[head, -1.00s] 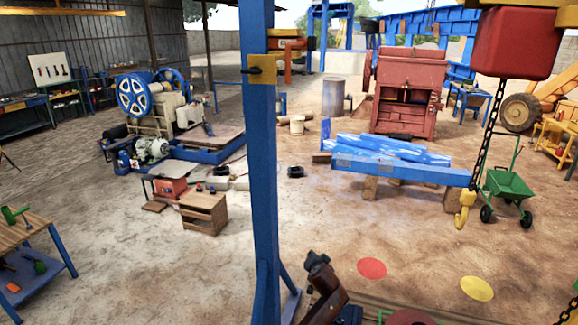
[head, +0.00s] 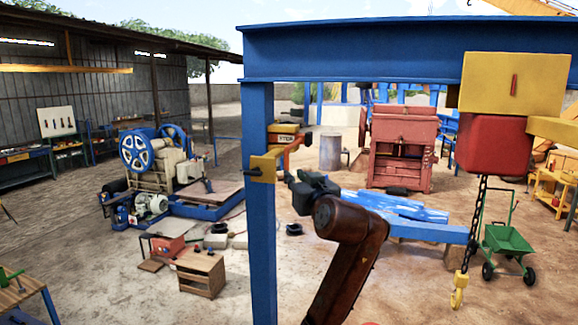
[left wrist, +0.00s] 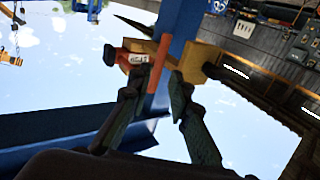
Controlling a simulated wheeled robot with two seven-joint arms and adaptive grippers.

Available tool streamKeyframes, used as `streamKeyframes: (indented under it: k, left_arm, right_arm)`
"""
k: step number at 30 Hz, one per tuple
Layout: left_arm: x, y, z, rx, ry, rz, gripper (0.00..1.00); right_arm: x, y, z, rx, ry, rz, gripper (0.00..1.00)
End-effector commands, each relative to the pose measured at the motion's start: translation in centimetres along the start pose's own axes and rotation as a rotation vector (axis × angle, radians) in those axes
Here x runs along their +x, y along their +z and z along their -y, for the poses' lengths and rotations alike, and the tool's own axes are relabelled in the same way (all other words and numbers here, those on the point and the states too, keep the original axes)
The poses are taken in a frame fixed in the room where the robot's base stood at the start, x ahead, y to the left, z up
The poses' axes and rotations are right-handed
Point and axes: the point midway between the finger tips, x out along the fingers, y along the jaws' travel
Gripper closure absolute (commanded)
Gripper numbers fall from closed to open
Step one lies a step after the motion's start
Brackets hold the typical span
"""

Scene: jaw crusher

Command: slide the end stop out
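The blue post (head: 261,225) carries a yellow bracket (head: 263,168) with a dark pin on its left. An orange-red bar (head: 296,144) slants out from the bracket to the right, in front of a yellow-orange box with a label (head: 285,132). I take this bar to be the end stop; no name on it is readable. My left gripper (head: 290,178) is just below and right of the bracket. In the left wrist view its fingers (left wrist: 156,84) are spread, with the bar (left wrist: 159,63) running between them and no clear grip on it. My right gripper is out of view.
A blue beam (head: 370,55) runs overhead with a yellow block (head: 515,83) and a red hoist (head: 492,145), its chain and hook (head: 458,290) hanging. Blue steel pieces (head: 430,230) lie behind my arm. A wooden cabinet (head: 201,272) stands left of the post.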

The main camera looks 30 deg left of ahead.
Motion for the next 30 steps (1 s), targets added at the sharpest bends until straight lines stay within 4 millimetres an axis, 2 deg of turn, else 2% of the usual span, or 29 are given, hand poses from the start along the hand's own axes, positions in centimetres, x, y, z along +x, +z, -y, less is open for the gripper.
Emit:
streamKeyframes:
  k: [6,12,23,30]
  left_arm:
    - [3.7,-0.3,0.1,0.003,-0.003,0.001,0.81]
    - [5.8,-0.1,0.0,0.003,-0.001,0.001,0.81]
    - [6.2,0.1,-0.1,0.002,0.001,0.0,0.82]
    - [6.2,0.1,-0.1,0.002,0.001,0.0,0.99]
  right_arm:
    - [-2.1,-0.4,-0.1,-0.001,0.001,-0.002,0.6]
    - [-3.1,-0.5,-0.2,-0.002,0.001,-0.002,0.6]
    - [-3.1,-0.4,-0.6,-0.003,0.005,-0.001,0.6]
    - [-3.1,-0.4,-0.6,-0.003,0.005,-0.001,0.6]
